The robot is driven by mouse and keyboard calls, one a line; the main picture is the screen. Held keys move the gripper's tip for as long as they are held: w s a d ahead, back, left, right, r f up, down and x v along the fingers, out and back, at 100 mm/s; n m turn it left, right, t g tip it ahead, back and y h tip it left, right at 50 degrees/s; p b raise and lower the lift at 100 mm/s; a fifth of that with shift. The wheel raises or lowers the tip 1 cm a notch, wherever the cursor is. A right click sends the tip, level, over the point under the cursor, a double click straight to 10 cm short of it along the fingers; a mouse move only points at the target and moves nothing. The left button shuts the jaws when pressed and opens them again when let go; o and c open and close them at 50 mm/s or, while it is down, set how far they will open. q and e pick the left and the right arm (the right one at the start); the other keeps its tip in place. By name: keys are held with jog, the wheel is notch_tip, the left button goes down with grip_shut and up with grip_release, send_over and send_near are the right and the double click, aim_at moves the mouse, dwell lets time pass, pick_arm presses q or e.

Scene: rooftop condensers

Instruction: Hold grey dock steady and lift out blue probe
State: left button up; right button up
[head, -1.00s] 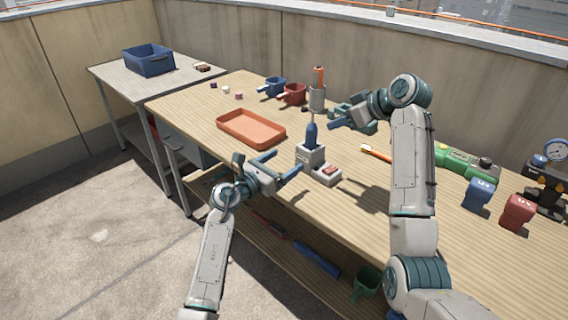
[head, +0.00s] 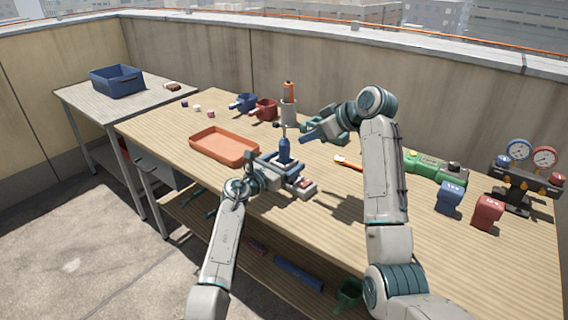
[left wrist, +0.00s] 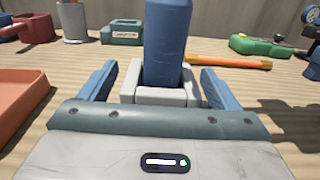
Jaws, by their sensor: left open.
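The blue probe (head: 284,150) stands upright in the grey dock (head: 308,194), with its thin tip pointing up. In the left wrist view the probe (left wrist: 165,42) rises from the pale dock block (left wrist: 160,96), and its top is cut off. My left gripper (head: 285,170) is low at the dock. Its blue fingers are open, one on each side of the dock block, with gaps visible in the left wrist view. My right gripper (head: 316,130) hangs above the table, behind and right of the probe and apart from it. Its finger opening is unclear.
An orange tray (head: 224,146) lies left of the dock. Behind are blue and red cups (head: 264,109) and a grey holder (head: 288,112) with an orange-handled tool. An orange-handled tool (head: 350,163), a green device (head: 435,167) and a gauge stand (head: 525,180) are to the right.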

pick_arm(q)
jog(key=c, duration=1.2)
